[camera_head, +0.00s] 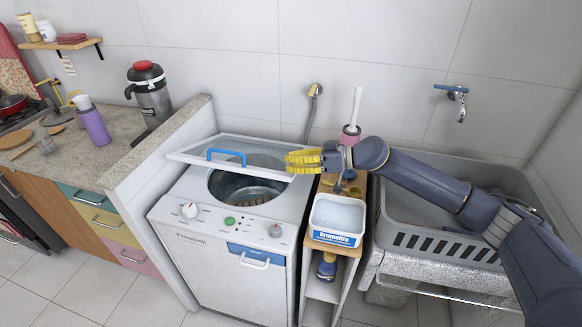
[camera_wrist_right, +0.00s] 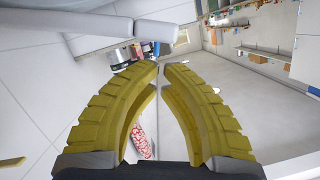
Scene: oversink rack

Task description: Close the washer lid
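The white washer (camera_head: 225,225) stands left of centre in the head view. Its lid (camera_head: 190,157) has a pale frame, a clear pane and a blue handle (camera_head: 227,154). The lid is partly raised and tilted above the round drum opening (camera_head: 245,188), which shows below it. My right gripper (camera_head: 290,161) has yellow fingers and is at the lid's right end; I cannot tell whether it touches. In the right wrist view its fingertips (camera_wrist_right: 161,66) come together with nothing visible between them. My left gripper is not in view.
A wooden stand with a white labelled box (camera_head: 338,218) is close to the washer's right side. A grey sink (camera_head: 440,245) is further right. The stone counter (camera_head: 60,175) is at the left, behind a low tiled wall. A blue-handled tap (camera_head: 456,93) is on the back wall.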

